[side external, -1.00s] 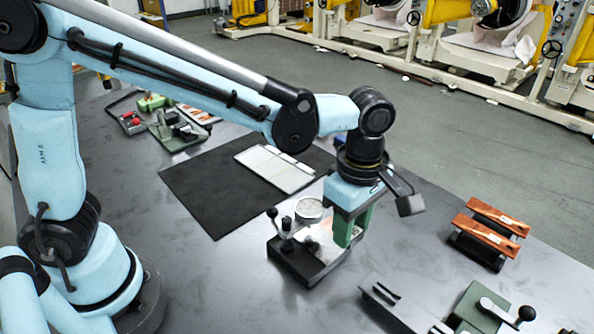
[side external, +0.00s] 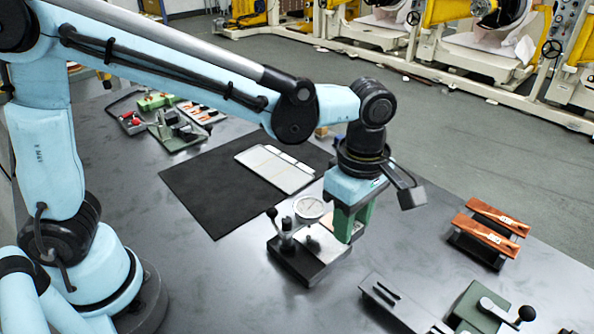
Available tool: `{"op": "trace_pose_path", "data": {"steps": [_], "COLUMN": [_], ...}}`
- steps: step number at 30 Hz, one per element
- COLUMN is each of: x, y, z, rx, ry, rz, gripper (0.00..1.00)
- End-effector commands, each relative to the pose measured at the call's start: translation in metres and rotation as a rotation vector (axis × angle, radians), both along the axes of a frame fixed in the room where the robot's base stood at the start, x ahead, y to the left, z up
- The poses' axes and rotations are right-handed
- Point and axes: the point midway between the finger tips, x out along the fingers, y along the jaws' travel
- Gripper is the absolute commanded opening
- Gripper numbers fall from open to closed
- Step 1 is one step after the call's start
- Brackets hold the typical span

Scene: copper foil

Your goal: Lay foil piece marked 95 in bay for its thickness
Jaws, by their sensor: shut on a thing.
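My gripper (side external: 347,232), with green fingers, is shut just right of the dial gauge (side external: 311,208), above the right side of the gauge's black base (side external: 300,262). A foil piece between the fingers is hidden at this angle, and I cannot read any mark on it. A pale tray with divided bays (side external: 262,166) lies on the black mat (side external: 205,192), behind and left of the gauge. Copper-coloured pieces with small white labels (side external: 497,215) lie on a dark stand at the right; their labels are too small to read.
A green lever tool (side external: 478,308) and a dark slotted block (side external: 392,300) stand at the front right. Small tools and a card (side external: 200,113) sit at the back left. The mat's left part is clear. The table's far edge runs behind the mat.

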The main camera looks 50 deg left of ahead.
Motion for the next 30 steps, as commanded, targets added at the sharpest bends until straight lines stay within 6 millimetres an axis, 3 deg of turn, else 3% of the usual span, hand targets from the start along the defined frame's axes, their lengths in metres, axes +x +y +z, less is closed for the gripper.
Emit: {"op": "trace_pose_path", "data": {"steps": [8,15,23,30], "x": [0.000,0.000,0.026,0.050], "y": [0.000,0.000,0.040,0.088], "z": [0.011,0.053,0.051,0.050], "rx": [0.000,0.000,0.000,0.001], "ry": [0.000,0.000,0.000,0.000], "rz": [0.000,0.000,-0.244,-0.531], "gripper": [0.06,0.06,0.06,0.06]}}
